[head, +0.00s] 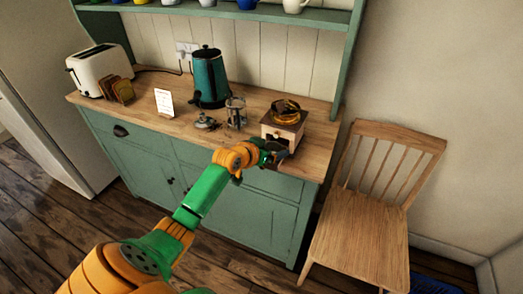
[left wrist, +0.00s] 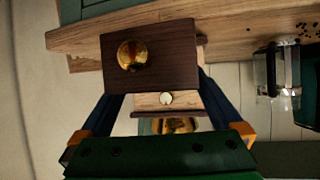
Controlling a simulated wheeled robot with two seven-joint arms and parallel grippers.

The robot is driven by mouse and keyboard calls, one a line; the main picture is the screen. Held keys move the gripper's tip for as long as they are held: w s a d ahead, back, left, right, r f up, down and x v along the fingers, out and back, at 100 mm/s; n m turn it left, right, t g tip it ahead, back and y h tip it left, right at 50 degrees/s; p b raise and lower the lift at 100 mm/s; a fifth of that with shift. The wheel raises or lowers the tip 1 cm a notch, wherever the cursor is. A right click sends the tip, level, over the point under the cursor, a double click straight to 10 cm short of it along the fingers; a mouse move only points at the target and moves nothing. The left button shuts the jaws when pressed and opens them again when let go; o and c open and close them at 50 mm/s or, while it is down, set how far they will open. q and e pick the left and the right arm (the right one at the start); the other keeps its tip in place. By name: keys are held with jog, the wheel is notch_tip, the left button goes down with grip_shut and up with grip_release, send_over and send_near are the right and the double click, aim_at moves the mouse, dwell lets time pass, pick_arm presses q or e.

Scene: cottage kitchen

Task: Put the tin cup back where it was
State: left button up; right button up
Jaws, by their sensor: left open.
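I cannot pick out a tin cup for certain in either view. Several mugs (head: 246,4) stand on the shelf at the top edge of the head view, cut off by the frame. My left gripper (head: 277,152) is open at the front of the wooden coffee grinder (head: 283,127), near the counter's front edge. In the left wrist view the grinder's dark wood board (left wrist: 170,68), with a brass dome, and its drawer with a pale knob (left wrist: 166,98) lie between or beyond the fingers. I cannot tell whether they touch. My right gripper is out of view.
A teal kettle (head: 209,78), a glass press pot (head: 236,112), a small metal item (head: 205,122) and a white card (head: 164,102) stand left of the grinder. A wooden chair (head: 365,225) stands right of the cabinet.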

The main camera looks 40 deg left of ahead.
pick_arm(q)
jog(key=b+v, duration=0.1)
jog(key=v, duration=1)
jog(key=s+d+f+g, duration=0.2)
jog(key=s+d+f, duration=0.15)
jog(key=f, duration=0.85)
jog(key=s+d+f+g, duration=0.15)
jog(key=d+f, duration=0.25)
jog(key=f, duration=0.8)
jog(key=s+d+f+m+g, duration=0.1)
jog(key=s+d+f+g, duration=0.1)
jog(key=s+f, duration=0.4)
jog(key=s+d+f+m+g, duration=0.1)
jog(key=s+f, duration=0.6)
jog(key=s, duration=0.7)
jog(key=s+d+f+m+g, duration=0.1)
jog(key=s+d+f+g, duration=0.2)
jog(key=s+f, duration=0.3)
jog(key=s+g, duration=0.1)
jog(key=s, duration=0.3)
jog(key=shift+d+f+g, duration=0.2)
jog(key=shift+f+g, duration=0.15)
jog(key=shift+f, duration=0.05)
